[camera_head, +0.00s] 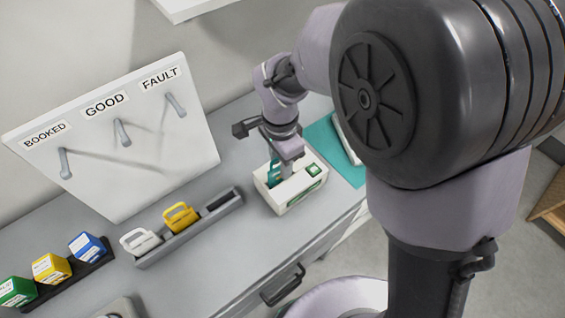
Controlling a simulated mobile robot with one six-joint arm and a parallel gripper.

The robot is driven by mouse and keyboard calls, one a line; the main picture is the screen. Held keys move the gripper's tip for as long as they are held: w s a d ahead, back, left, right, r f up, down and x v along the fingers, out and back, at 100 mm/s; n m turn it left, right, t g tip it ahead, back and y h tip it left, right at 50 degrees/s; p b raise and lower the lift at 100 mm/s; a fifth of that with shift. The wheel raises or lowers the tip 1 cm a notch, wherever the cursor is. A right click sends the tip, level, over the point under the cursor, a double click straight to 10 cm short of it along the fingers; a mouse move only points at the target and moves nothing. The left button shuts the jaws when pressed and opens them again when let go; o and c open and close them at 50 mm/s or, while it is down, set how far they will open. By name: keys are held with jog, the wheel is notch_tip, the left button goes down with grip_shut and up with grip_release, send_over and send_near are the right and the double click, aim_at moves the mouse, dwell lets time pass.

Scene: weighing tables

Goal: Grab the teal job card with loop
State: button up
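A teal piece, which looks like the teal job card (273,173), stands upright in the left part of a white box (290,205) with green markings. Its loop cannot be made out clearly. My gripper (288,158) points down right over this box, at the card's upper end. The fingers overlap the card in this view, so I cannot tell whether they are open, touching it or shut on it.
A grey rack (152,262) holds a white looped card (140,241) and a yellow looped card (181,217). Coloured boxes (50,268) stand at the left. A white board (105,190) with hooks stands behind. A teal mat (352,175) lies right of the white box.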

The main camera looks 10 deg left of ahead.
jog(key=f, duration=0.4)
jog(key=shift+w+a+b, duration=0.15)
jog(key=shift+w+b, duration=0.1)
jog(key=shift+b, duration=0.15)
jog(key=shift+r, duration=0.15)
jog(key=shift+c, duration=1.1)
grip_shut()
